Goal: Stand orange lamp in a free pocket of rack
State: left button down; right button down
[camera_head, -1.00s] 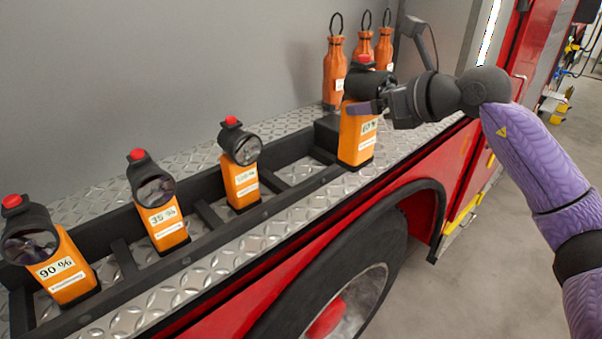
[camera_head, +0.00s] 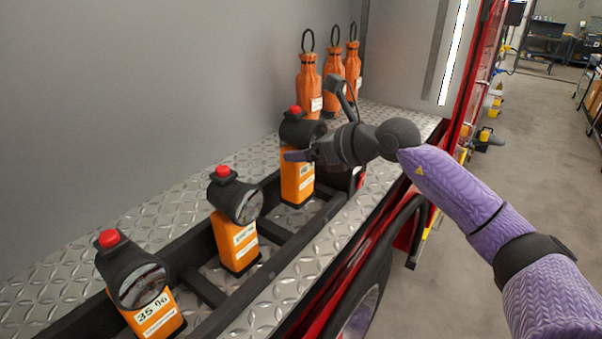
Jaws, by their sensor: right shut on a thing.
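The orange lamp (camera_head: 297,184), with a black head and red button, is upright in my right gripper (camera_head: 299,155), which is shut around its upper part. The lamp is at the far end of the black rack (camera_head: 203,287), its base near the rack's rails. I cannot tell whether the base is inside a pocket or just above it. Empty room shows between these lamps. My left gripper is not in view.
Several orange bottles with black loops, one of them here (camera_head: 308,88), stand behind the held lamp on the diamond-plate shelf (camera_head: 384,165). A grey wall (camera_head: 170,90) rises behind the rack. The truck's wheel (camera_head: 362,300) is below the shelf edge.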

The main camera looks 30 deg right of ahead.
aim_at(307, 166)
jog(key=f, duration=0.3)
jog(key=shift+w+a+f, duration=0.15)
jog(key=shift+w, duration=0.05)
jog(key=shift+f, duration=0.15)
jog(key=shift+s, duration=0.1)
jog(key=shift+f, duration=0.1)
grip_release()
